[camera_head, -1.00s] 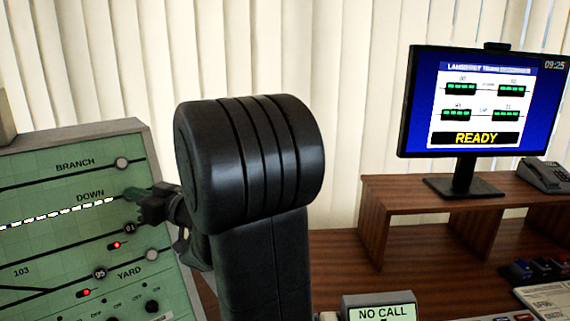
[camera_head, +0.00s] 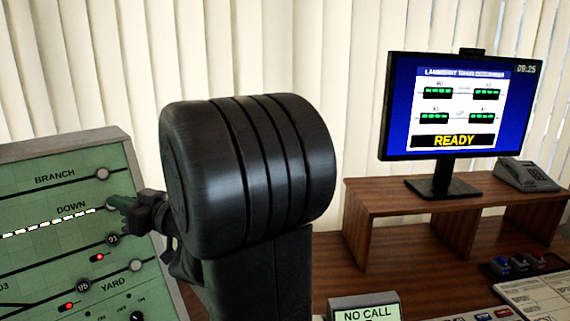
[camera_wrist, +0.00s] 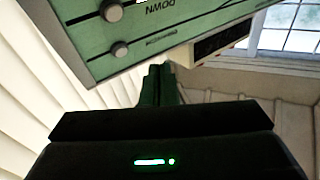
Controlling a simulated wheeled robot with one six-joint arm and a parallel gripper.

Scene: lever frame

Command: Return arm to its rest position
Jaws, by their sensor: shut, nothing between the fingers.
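My gripper (camera_head: 122,202) is at the end of my black arm, left of the arm's large ridged joint in the head view. Its green fingertips are close in front of the right end of the DOWN line on the green track panel (camera_head: 40,262). Whether they touch the panel cannot be told. In the wrist view, my gripper's fingers (camera_wrist: 158,84) are together with nothing between them. The panel (camera_wrist: 190,22) is upside down above them there, with the DOWN knob (camera_wrist: 112,11) and another knob (camera_wrist: 119,49) to their upper left. My arm hides part of the panel's right side.
A monitor (camera_head: 455,105) reading READY and a telephone (camera_head: 527,175) stand on a wooden shelf (camera_head: 400,204) at right. A NO CALL box (camera_head: 364,308) is at the bottom. Pale blinds (camera_head: 250,50) hang behind. A window (camera_wrist: 290,25) shows in the wrist view.

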